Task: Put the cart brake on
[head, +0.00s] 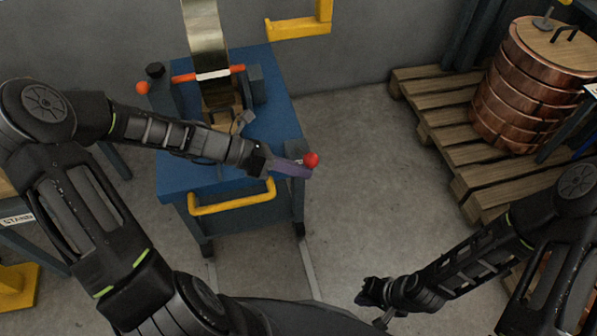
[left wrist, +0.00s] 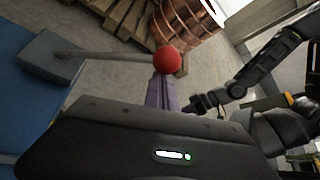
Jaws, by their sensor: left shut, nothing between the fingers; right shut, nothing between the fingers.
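The cart (head: 180,178) has a blue top and a yellow handle (head: 232,198) at its near side. A lever with a red ball knob (head: 311,159) sticks out at its right front corner. In the left wrist view the knob (left wrist: 167,60) sits at the end of a thin rod (left wrist: 105,55) from a grey block (left wrist: 48,58). My left gripper (head: 296,170) is shut and empty, its purplish fingers (left wrist: 163,92) right beside the knob; I cannot tell whether they touch. My right gripper (head: 370,294) is shut and empty, low over the floor, away from the cart.
A coil strip (head: 206,38) stands on the cart behind an orange-red bar (head: 184,78); another red knob (head: 142,88) is at the left. A wooden pallet (head: 440,110) bears copper coils (head: 520,95) at right. Floor between cart and pallet is clear.

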